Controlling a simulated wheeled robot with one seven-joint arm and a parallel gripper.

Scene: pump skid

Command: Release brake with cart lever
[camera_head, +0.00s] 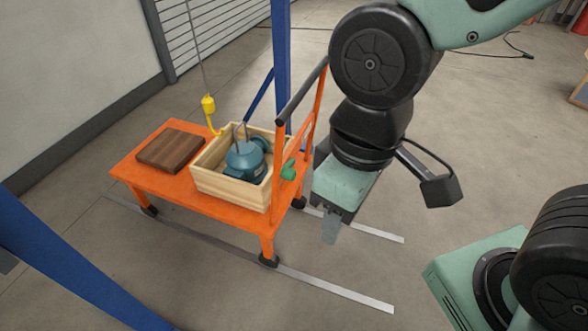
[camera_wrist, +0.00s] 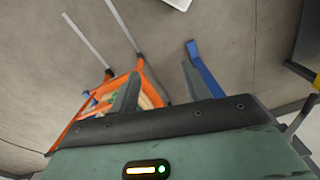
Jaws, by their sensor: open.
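The orange cart (camera_head: 150,170) stands on the floor with its upright push handle (camera_head: 302,95) at the right end. A small green part (camera_head: 288,170), which looks like the lever, is on the cart's handle end. My gripper (camera_head: 330,232) hangs to the right of that end, pointing down, apart from the green part. In the wrist view the two fingers of my gripper (camera_wrist: 160,88) are spread with nothing between them. The cart's orange frame (camera_wrist: 130,77) shows beyond the left finger, with a bit of green near it. The lever's exact position is unclear.
A wooden crate (camera_head: 231,189) with a blue pump (camera_head: 245,160) and a brown wooden block (camera_head: 171,151) are on the cart. A yellow hook (camera_head: 208,104) hangs over it. Blue posts (camera_head: 281,60) stand behind and front left. Floor right of the cart is clear.

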